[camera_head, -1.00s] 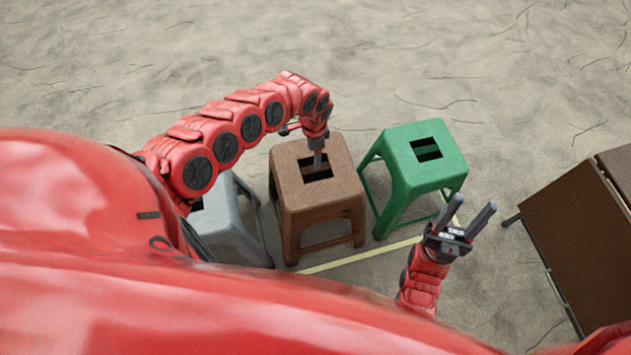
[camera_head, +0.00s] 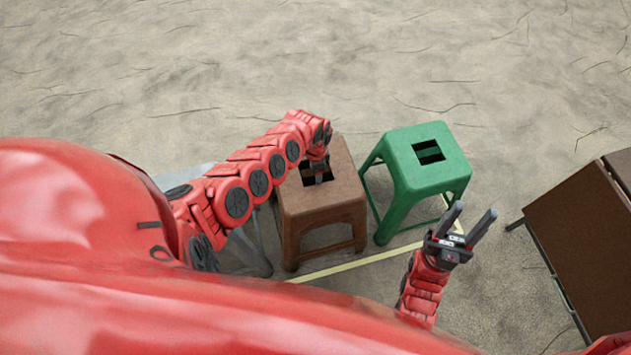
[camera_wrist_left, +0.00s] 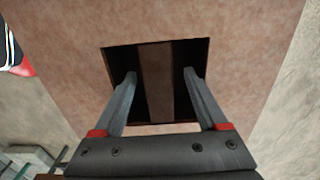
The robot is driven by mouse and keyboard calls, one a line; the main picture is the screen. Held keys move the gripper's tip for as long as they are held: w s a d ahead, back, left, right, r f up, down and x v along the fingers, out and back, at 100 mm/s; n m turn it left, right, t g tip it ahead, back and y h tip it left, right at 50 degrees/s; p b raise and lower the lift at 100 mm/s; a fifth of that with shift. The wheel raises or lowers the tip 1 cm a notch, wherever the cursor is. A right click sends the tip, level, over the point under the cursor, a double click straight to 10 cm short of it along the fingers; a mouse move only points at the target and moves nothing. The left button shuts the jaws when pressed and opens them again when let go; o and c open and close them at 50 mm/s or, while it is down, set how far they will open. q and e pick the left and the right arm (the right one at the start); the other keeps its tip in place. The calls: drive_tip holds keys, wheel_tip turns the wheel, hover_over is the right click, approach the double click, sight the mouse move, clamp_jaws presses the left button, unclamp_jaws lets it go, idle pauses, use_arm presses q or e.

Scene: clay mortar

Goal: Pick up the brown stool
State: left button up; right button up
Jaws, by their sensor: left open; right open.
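The brown stool (camera_head: 335,205) stands upright on the sandy ground between a grey stool and a green stool. Its seat has a rectangular hole. My left gripper (camera_head: 319,178) is at this hole from above, its fingertips largely hidden by the wrist in the head view. In the left wrist view, the open fingers of my left gripper (camera_wrist_left: 155,90) reach into the hole, apart, with a brown bar of the stool (camera_wrist_left: 158,80) visible between them. I cannot tell whether they touch it. My right gripper (camera_head: 462,232) is open and empty, in front of the green stool.
The green stool (camera_head: 428,175) stands close to the right of the brown one. The grey stool (camera_head: 262,262) is at left, mostly hidden behind my left arm. A dark brown table (camera_head: 585,235) is at far right. A pale yellow line (camera_head: 345,267) runs along the ground. Open sand lies behind.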

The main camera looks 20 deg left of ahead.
use_arm(q)
clamp_jaws()
drive_tip(key=shift+r, duration=0.1)
idle(1.2)
